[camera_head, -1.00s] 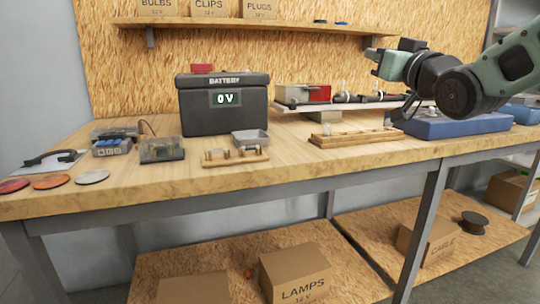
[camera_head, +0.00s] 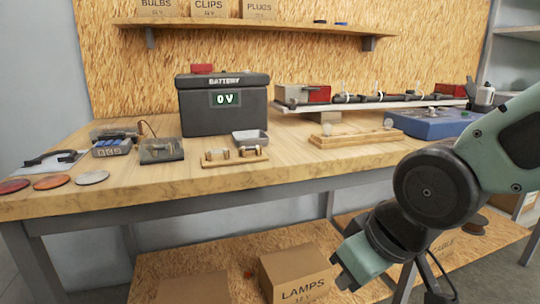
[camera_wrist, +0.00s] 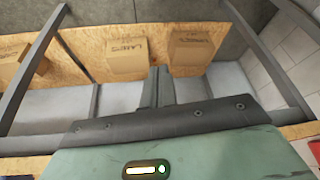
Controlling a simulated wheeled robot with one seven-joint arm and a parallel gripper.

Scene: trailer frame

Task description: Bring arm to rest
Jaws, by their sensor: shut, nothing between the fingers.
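My arm is bent at the right of the head view, in front of the workbench (camera_head: 250,186). Its green end points down and left below the bench top's front edge, before the lower shelf. The gripper touches nothing that I can see.
A lamps box (camera_head: 296,272) and a cable box stand on the lower shelf (camera_head: 150,268). The bench holds a battery (camera_head: 222,110) reading 0 V, a trailer light board (camera_head: 375,104), a blue device (camera_head: 430,122) and small trays. A bench leg is close to my wrist.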

